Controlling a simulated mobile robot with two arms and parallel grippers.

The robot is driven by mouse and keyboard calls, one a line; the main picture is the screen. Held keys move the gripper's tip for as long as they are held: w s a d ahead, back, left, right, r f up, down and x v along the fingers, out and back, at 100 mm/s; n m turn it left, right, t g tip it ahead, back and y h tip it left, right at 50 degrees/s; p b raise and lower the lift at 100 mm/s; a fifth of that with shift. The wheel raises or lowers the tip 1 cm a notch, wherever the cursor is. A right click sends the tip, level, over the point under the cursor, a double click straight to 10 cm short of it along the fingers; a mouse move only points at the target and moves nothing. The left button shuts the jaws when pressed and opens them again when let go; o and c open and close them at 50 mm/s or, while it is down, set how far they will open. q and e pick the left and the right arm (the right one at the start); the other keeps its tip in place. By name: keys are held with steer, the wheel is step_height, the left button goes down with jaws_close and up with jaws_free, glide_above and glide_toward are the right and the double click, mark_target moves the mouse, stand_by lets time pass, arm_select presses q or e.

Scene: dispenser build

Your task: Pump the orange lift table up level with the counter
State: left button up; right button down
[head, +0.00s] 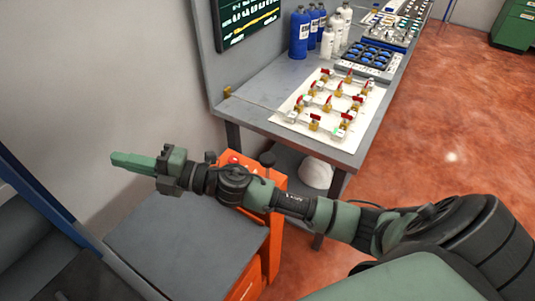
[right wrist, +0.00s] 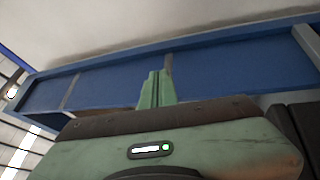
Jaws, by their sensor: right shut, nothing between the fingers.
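The orange lift table has a grey top (head: 165,250) and an orange body (head: 249,284). It stands at the lower left in the head view, beside the near end of the grey counter (head: 262,118). Its top looks lower than the counter top. An orange upright part (head: 277,178) with a black knob (head: 267,159) rises at its far side, partly hidden by my right arm. My right gripper (head: 128,161) is shut and empty, reaching left above the lift table's far edge. Its closed fingers also show in the right wrist view (right wrist: 155,88). My left gripper is out of view.
A white board with red-handled valves (head: 310,123), blue bottles (head: 299,35) and white bottles stand on the counter. A white rounded object (head: 316,173) sits beneath it. A wall is behind the gripper. A blue frame (head: 40,205) stands at left. Red floor at right is open.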

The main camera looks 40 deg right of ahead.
steer(key=s+a+r+n+g+y, duration=0.1)
steer(key=s+a+n+g+y, duration=0.15)
steer(key=n+g, duration=0.45)
steer(key=n+g+h+p, duration=0.2)
steer(key=n+g+h, duration=0.75)
steer(key=h, duration=0.95)
glide_toward(266, 157)
steer(key=shift+s+d+r+n+t, duration=0.15)
steer(key=shift+s+r+n+t, duration=0.3)
steer(key=shift+s+n+t, duration=0.4)
steer(key=shift+w, duration=0.15)
steer(key=shift+s+d+f+b, duration=0.15)
steer(key=shift+f+b, duration=0.8)
steer(key=shift+f, duration=0.8)
steer(key=shift+s+d+f+b, duration=0.1)
steer(key=shift+f+b, duration=0.85)
steer(key=shift+f, duration=0.8)
steer(key=shift+a+f, duration=0.1)
